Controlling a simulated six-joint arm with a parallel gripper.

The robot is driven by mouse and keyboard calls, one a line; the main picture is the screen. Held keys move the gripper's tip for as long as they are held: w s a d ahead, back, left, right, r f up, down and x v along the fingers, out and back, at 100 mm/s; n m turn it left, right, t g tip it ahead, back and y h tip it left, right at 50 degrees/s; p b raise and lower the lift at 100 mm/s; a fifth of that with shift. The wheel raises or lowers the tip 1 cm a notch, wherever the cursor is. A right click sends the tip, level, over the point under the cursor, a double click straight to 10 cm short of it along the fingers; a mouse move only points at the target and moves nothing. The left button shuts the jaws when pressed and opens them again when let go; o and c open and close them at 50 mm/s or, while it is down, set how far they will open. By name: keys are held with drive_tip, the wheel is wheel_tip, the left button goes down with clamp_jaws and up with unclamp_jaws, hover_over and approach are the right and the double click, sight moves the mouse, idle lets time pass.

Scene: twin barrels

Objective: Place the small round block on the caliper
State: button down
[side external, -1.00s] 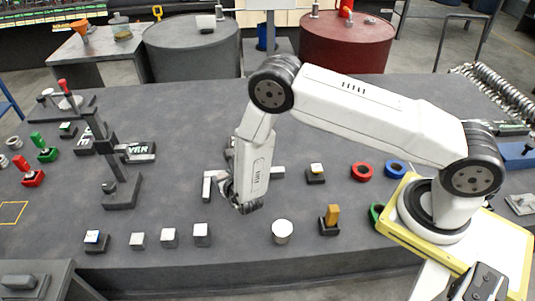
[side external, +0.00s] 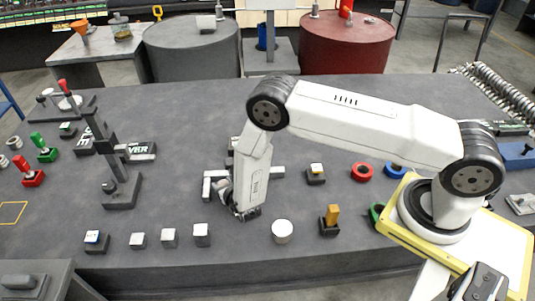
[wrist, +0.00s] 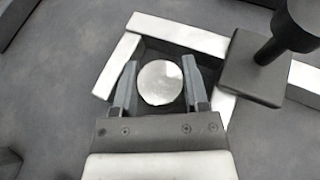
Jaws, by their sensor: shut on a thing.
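My gripper (wrist: 160,88) is shut on the small round block (wrist: 160,83), a pale disc between its two fingers in the wrist view. Below them is a dark square recess edged by white bars (wrist: 175,34). I cannot tell whether the block touches its floor. In the side view my gripper (side external: 246,213) points down low over the table, beside a white bar (side external: 206,188), and the block is hidden.
A dark block with a post (wrist: 255,68) stands close right of the recess. A white cylinder (side external: 282,231), an orange block on a dark base (side external: 331,217) and several pale cubes (side external: 201,233) line the front. A red ring (side external: 362,172) lies right. Table between stand and gripper is mostly clear.

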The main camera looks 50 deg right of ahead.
drive_tip(key=shift+c, duration=1.9)
unclamp_jaws()
drive_tip(key=shift+f, duration=0.1)
drive_tip(key=shift+r, duration=0.2)
drive_tip(key=shift+v, duration=6)
